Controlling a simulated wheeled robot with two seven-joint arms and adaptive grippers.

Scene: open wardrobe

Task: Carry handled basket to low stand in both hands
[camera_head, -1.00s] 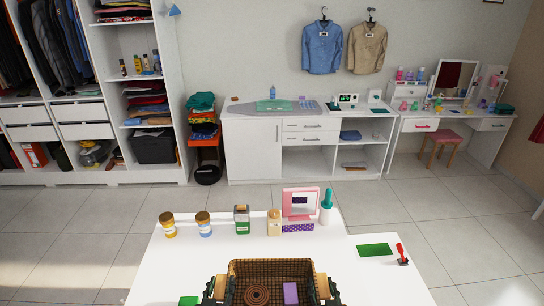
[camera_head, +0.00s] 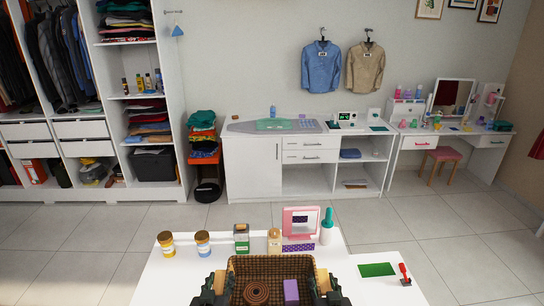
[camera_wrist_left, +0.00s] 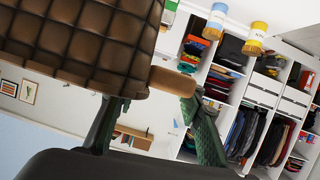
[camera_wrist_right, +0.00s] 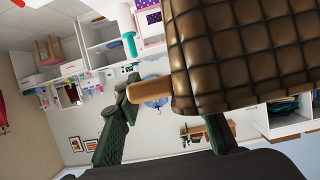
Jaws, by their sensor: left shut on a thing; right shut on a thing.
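The brown woven basket (camera_head: 272,262) is at the bottom middle of the head view, upright, above the white table. Inside are a brown coiled item (camera_head: 257,291) and a purple block (camera_head: 291,291). My left gripper (camera_head: 219,283) is shut on its left handle, a tan bar that also shows in the left wrist view (camera_wrist_left: 172,80). My right gripper (camera_head: 324,283) is shut on the right handle, which shows in the right wrist view (camera_wrist_right: 148,92). The basket's underside is hidden in the head view. I cannot identify the low stand for certain.
The white table (camera_head: 365,294) holds jars (camera_head: 166,245), bottles, a pink-framed mirror (camera_head: 301,222), a green mat (camera_head: 377,270) and a red-handled stamp (camera_head: 404,275).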

